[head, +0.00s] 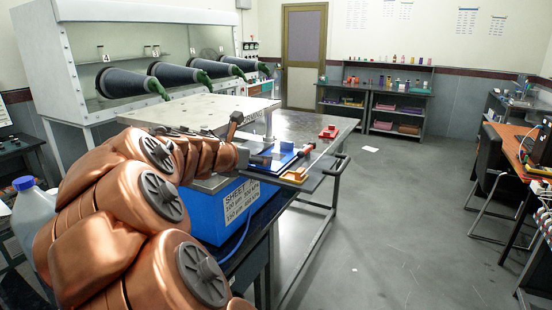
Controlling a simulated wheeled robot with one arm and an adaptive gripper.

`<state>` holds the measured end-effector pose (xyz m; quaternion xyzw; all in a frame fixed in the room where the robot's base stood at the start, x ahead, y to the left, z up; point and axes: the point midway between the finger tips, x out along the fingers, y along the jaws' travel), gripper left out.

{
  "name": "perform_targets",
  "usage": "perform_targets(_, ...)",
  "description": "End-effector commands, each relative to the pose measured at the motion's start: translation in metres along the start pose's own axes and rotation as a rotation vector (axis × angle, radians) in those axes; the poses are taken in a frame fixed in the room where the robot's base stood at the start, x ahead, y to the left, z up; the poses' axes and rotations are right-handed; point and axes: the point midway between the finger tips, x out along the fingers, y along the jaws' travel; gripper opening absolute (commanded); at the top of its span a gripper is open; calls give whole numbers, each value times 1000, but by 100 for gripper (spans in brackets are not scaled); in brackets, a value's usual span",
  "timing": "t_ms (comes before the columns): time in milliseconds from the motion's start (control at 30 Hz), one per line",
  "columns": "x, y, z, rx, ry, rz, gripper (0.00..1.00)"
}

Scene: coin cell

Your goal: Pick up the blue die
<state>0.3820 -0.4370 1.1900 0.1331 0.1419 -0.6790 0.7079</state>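A small blue block (287,146), which looks like the blue die, stands at the far side of a flat blue plate (284,160) on the dark bench. My gripper (262,160) is at the end of my copper-coloured arm, low over the left part of the blue plate. It appears to the left of and nearer than the blue block, apart from it. The gripper is small and dark here, and its fingers cannot be made out clearly. I cannot tell whether it holds anything.
A red block (329,132) sits farther back on the bench (305,122). A blue labelled box (222,215) stands below my wrist.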

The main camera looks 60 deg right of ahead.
Motion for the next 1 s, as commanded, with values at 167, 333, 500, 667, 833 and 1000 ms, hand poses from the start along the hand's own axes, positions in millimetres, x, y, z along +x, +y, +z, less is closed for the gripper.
perform_targets(167,12,-1,0,2,0,-1,75)
perform_targets(333,29,-1,0,2,1,-2,75)
perform_targets(500,50,-1,-2,3,3,-2,75)
perform_targets(667,59,0,-2,4,1,1,75)
perform_targets(833,60,0,-2,4,1,2,75)
perform_targets(1000,60,0,-3,4,1,2,69)
